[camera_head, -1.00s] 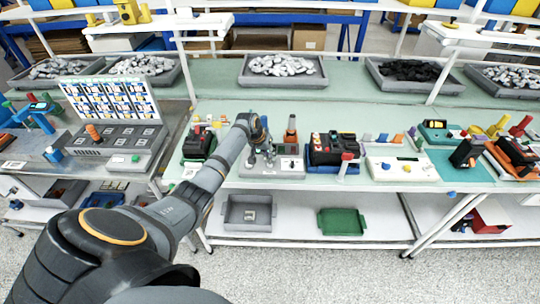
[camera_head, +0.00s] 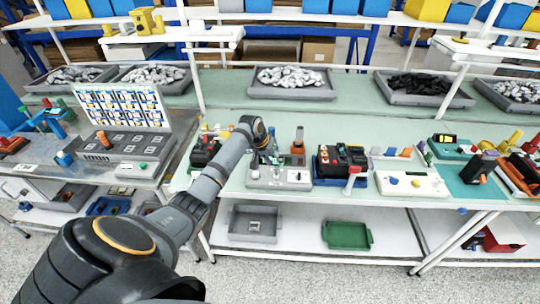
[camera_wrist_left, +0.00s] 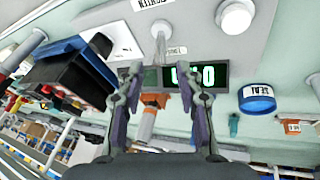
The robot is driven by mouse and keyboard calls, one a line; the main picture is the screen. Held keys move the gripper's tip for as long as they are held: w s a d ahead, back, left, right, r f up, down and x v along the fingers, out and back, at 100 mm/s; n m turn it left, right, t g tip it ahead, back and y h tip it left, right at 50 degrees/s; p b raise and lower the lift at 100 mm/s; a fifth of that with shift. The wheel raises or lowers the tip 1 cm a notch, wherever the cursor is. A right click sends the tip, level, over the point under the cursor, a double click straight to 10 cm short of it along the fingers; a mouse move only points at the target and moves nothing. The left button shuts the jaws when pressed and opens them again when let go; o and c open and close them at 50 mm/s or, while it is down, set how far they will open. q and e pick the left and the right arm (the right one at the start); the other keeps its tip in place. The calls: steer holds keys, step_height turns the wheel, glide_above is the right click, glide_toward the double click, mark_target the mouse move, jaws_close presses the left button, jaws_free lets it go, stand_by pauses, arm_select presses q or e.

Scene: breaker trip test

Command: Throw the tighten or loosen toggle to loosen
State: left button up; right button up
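The grey tester box (camera_head: 294,177) sits on the green-topped bench in the head view. In the left wrist view its panel (camera_wrist_left: 200,40) shows a toggle (camera_wrist_left: 160,30) with a pale round tip and thin stem, beside a partly cut-off label that seems to read tighten. A smaller label by the stem is hard to read, and I cannot tell which way the toggle is thrown. My left gripper (camera_head: 268,158) is over the box; in the wrist view its fingers (camera_wrist_left: 158,74) are apart and empty, with the toggle beyond their tips. My right gripper is not in view.
An orange-handled tool (camera_head: 298,144) stands behind the box. A black-and-red device in a blue tray (camera_head: 328,178) is close on the right.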

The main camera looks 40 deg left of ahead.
arm_select(q)
steer(key=v, duration=0.8)
stand_by(0.4)
